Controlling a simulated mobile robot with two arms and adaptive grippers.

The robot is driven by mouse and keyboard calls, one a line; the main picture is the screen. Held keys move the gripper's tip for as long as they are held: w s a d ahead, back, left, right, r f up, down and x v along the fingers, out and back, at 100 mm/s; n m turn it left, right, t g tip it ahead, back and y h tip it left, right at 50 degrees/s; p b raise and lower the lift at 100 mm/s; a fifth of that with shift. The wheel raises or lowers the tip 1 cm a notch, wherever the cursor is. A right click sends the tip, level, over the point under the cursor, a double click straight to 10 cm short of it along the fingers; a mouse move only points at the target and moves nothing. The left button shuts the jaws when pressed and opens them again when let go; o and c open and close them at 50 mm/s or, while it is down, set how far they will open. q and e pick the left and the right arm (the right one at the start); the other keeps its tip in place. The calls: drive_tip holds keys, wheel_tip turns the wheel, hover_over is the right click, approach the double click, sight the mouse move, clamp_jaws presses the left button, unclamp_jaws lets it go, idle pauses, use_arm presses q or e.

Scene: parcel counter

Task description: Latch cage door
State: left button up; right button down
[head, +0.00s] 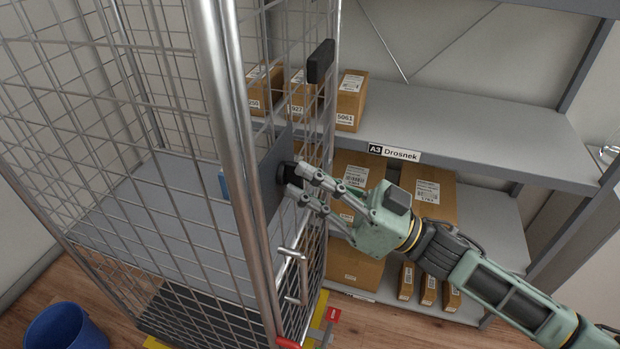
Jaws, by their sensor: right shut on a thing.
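The wire mesh cage (225,110) with silver tube posts fills the left half of the head view. Its mesh door (310,110) is on the right side, seen at a steep angle. A dark knob (286,173) sits at a grey plate (268,178) on that side. My right gripper (297,180) reaches in from the right, its two fingers shut on the dark knob. A bent silver latch bar (296,277) is below the gripper, near the front post. Whether the door meets its frame cannot be told. My left gripper is not in view.
A grey shelf rack (470,125) with cardboard boxes (350,100) stands close behind the gripper and cage. A blue bin (65,328) stands at the lower left. A red pedal (333,314) sticks out at the cage's base. Some wooden floor is clear.

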drive_tip(key=shift+n, duration=0.4)
drive_tip(key=shift+w+d+r+n+g+h+b, duration=0.1)
drive_tip(key=shift+n+g+h+b, duration=0.95)
drive_tip(key=shift+n, duration=2.55)
drive_tip(key=shift+w+a+r+n+g+h+b, duration=0.1)
drive_tip(key=shift+n+g+b, duration=0.25)
drive_tip(key=shift+n+g, duration=2.35)
drive_tip(key=shift+d+n+g+h+b, duration=0.1)
drive_tip(key=shift+n+g+h+b, duration=0.55)
drive_tip(key=shift+n, duration=3.85)
drive_tip(key=c, duration=1.9)
unclamp_jaws()
drive_tip(key=shift+o, duration=0.2)
